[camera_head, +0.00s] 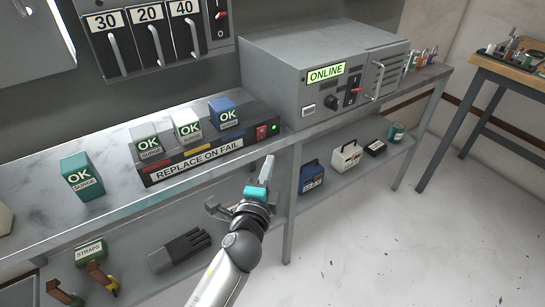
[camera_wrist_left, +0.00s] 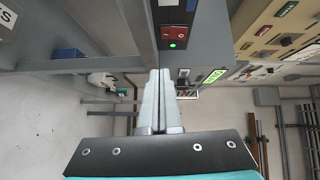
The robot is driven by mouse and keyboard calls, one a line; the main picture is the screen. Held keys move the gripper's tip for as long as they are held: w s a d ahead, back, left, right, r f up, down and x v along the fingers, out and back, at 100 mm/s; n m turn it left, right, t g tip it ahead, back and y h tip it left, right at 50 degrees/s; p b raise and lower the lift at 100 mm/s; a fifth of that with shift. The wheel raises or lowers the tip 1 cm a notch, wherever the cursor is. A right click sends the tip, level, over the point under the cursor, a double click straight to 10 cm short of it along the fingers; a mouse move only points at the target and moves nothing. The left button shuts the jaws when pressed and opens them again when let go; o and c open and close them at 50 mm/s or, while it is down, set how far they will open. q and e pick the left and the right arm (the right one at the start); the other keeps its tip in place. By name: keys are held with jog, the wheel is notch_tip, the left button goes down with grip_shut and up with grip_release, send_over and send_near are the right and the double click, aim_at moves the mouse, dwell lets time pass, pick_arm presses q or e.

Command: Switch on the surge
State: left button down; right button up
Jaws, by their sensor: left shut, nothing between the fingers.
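The surge unit (camera_head: 205,158) is a dark strip labelled "REPLACE ON FAIL" on the grey bench. In the left wrist view the red switch (camera_wrist_left: 172,32) and green light (camera_wrist_left: 173,44) show above the fingertips. My left gripper (camera_head: 267,160) is shut and empty, just below and in front of the switch, apart from it. My right gripper is not in view.
A loose green "OK" block (camera_head: 81,177) stands on the bench at left. A grey transmitter (camera_head: 325,80) with a lit "ONLINE" sign stands right of the strip. The lower shelf holds a glove (camera_head: 180,249), a blue case (camera_head: 312,175) and a white case (camera_head: 346,156). Floor at right is clear.

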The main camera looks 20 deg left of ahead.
pick_arm(q)
jog(key=s, duration=0.7)
jog(key=shift+d+f, duration=0.25)
jog(key=shift+f, duration=0.05)
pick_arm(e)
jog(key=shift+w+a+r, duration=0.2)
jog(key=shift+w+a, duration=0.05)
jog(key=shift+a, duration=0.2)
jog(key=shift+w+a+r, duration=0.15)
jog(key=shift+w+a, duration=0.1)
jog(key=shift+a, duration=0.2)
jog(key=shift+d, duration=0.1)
